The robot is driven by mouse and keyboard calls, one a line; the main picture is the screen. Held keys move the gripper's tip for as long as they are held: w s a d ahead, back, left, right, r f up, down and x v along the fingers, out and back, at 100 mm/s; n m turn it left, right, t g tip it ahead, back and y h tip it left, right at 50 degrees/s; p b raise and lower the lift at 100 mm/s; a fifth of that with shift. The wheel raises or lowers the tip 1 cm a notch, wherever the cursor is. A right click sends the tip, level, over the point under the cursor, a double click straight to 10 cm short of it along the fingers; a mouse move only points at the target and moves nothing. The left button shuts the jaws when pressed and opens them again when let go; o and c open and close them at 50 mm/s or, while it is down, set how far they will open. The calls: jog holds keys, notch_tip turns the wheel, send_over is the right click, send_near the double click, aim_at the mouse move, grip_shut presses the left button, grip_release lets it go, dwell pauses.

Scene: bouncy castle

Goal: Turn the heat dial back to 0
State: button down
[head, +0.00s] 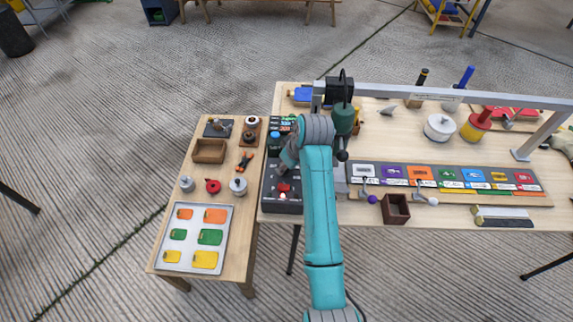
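A dark control box (280,207) sits at the left end of the large table. A red knob-like part (283,187) shows on it, and I cannot tell for sure whether this is the heat dial. No dial numbers can be read. My teal arm reaches over the table from below and bends left at its grey wrist. My gripper (288,164) points down over the dark box, just above the red part in the picture. Its fingers are small and partly hidden by my arm, so I cannot tell whether they are open or touch anything.
A side table on the left holds a tray (188,263) of coloured pieces, a brown box (209,151) and several knob-like parts. A metal gantry (440,93) spans the large table. Right of my arm are a strip of coloured cards (450,200) and a dark brown box (396,214).

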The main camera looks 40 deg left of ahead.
jog(key=shift+f, duration=0.1)
jog(key=c, duration=0.8)
grip_release()
jog(key=v, duration=1.2)
jog(key=shift+s, duration=0.1)
